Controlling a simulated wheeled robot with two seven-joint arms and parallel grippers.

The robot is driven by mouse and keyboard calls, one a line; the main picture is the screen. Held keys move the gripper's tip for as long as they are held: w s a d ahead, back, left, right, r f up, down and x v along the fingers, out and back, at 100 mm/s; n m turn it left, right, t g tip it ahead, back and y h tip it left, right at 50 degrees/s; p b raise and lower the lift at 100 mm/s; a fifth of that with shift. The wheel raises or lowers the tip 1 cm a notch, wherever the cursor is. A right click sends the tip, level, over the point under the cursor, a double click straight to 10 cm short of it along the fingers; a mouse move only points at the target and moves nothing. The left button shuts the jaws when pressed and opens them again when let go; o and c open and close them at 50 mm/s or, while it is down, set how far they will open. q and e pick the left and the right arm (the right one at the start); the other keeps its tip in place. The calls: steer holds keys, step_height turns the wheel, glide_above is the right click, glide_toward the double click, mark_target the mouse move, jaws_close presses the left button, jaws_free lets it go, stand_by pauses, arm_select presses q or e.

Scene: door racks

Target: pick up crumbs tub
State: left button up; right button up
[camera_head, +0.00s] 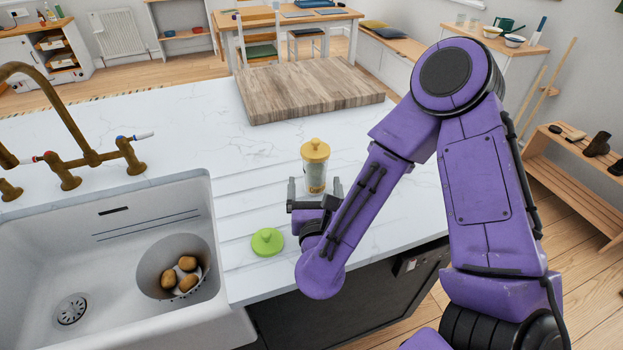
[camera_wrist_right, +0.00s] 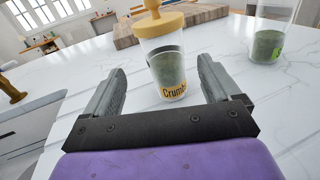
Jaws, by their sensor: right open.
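The crumbs tub (camera_head: 315,178) is a clear upright jar with a tan knobbed lid, standing on the white counter. In the right wrist view the tub (camera_wrist_right: 168,72) shows a label reading "Crumb" and grey-green contents. My right gripper (camera_head: 314,186) is open, its fingers on either side of the tub's lower part. In the wrist view the right gripper (camera_wrist_right: 162,72) has the tub between its fingertips, with a gap on each side. My left gripper is not in view.
A second clear tub (camera_wrist_right: 270,40) with green contents stands to the right in the wrist view. A green knobbed lid (camera_head: 267,241) lies near the sink (camera_head: 228,275). A wooden board (camera_head: 300,90) lies behind the tub. A bowl of potatoes (camera_head: 176,268) is in the sink.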

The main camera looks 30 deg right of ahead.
mark_target(315, 174)
steer(key=b+x, duration=0.1)
steer(key=b, duration=0.1)
steer(key=b+x, duration=0.1)
steer(key=b, duration=0.1)
steer(key=b+x, duration=0.1)
steer(key=b, duration=0.1)
steer(key=shift+w+d+f, duration=0.25)
steer(key=shift+d+f, duration=0.05)
steer(key=shift+d, duration=0.1)
steer(key=shift+w+d+r, duration=0.1)
steer(key=shift+w+d, duration=0.05)
steer(key=shift+w, duration=0.15)
steer(key=p+x, duration=0.2)
steer(key=x, duration=0.3)
steer(key=shift+d+r+p, duration=0.1)
steer(key=shift+p, duration=0.2)
steer(key=shift+w+d, duration=0.1)
steer(key=shift+w, duration=0.05)
steer(key=c, duration=1.2)
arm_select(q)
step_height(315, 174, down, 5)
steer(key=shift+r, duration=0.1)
arm_select(e)
steer(key=shift+o, duration=0.2)
